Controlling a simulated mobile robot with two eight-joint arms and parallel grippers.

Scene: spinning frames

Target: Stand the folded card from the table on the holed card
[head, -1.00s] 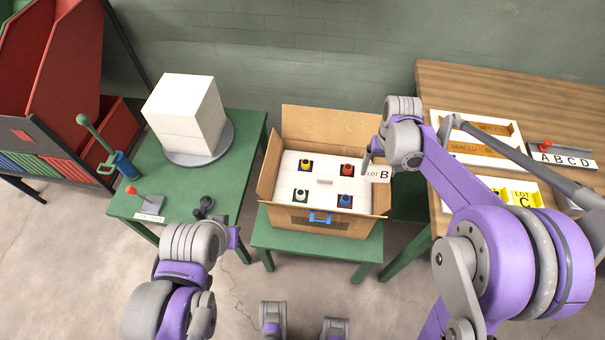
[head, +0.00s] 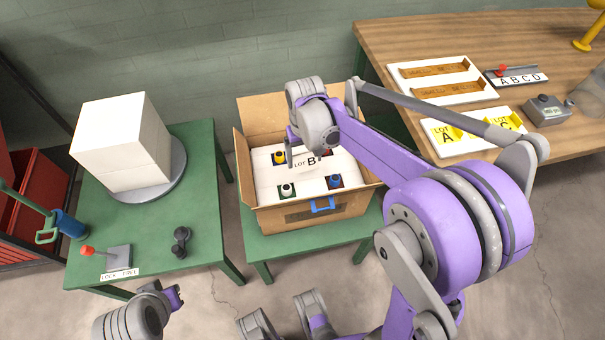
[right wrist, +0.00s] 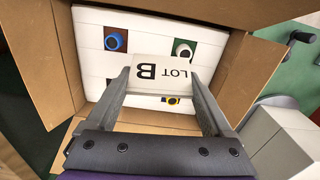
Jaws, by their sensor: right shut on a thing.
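The folded card marked LOT B (head: 310,163) is white, and my right gripper (head: 305,155) is shut on it. The right wrist view shows the card (right wrist: 160,75) between the two fingers. The holed card (head: 310,188) is a white sheet lying inside the open cardboard box, with coloured squares around its holes and bobbin-like tops showing in them. The folded card is over the middle of the holed card; I cannot tell whether they touch. The red-topped one is mostly hidden by my right gripper. My left gripper (head: 175,296) is low at the left, its fingers unclear.
The cardboard box (head: 316,211) has raised flaps around the card and stands on a green table. A left green table holds a white block (head: 124,142), a lever (head: 105,256) and a black piece (head: 181,240). A wooden table (head: 430,45) at right holds LOT A and LOT C cards.

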